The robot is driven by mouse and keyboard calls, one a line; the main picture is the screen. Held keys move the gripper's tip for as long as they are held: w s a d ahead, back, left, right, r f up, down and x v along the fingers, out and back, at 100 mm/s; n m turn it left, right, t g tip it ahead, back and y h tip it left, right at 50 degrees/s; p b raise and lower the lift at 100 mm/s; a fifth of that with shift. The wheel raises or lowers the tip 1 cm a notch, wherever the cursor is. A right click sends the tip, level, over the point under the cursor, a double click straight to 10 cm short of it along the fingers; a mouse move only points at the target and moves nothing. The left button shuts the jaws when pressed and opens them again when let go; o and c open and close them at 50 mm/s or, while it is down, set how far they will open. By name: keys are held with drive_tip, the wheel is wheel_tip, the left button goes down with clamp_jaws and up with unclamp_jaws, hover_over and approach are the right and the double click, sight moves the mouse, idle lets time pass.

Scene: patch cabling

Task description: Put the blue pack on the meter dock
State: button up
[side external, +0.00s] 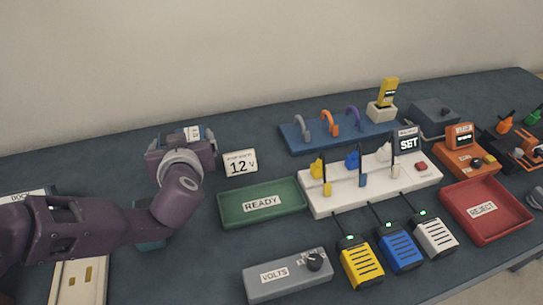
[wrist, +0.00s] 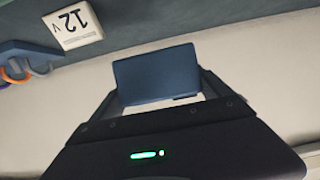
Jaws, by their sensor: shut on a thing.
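My gripper (wrist: 160,85) is shut on a dark blue block, which I take to be the blue pack (wrist: 157,72). The pack sits between both fingers in the wrist view. In the side view my gripper (side external: 185,142) is raised at left centre, and the pack's small printed label (side external: 194,133) shows at its top. The pack is held clear of the table. A sign reading "DOC", cut off by my arm, (side external: 22,196) stands at the far left. Near it lies a cream board (side external: 75,285) with gold-coloured pads, partly hidden by my arm; I cannot tell if it is the meter dock.
A "12 V" card (side external: 240,162) stands right of my gripper. A green READY tray (side external: 290,201), grey VOLTS box (side external: 270,289) and white SET panel (side external: 318,207) lie further right. Yellow, blue and white handheld units stand in front. A red REJECT tray (side external: 505,232) is at right.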

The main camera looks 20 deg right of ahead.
wheel_tip(320, 180, down, 10)
drive_tip(key=shift+r, duration=0.15)
idle(0.3)
drive_tip(key=o, duration=1.8)
drive_tip(key=shift+f, duration=0.25)
drive_tip(key=shift+o, duration=0.2)
drive_tip(key=shift+s+r, duration=0.1)
drive_tip(key=shift+r, duration=0.15)
drive_tip(key=v, duration=1.1)
drive_tip(key=shift+s, duration=0.4)
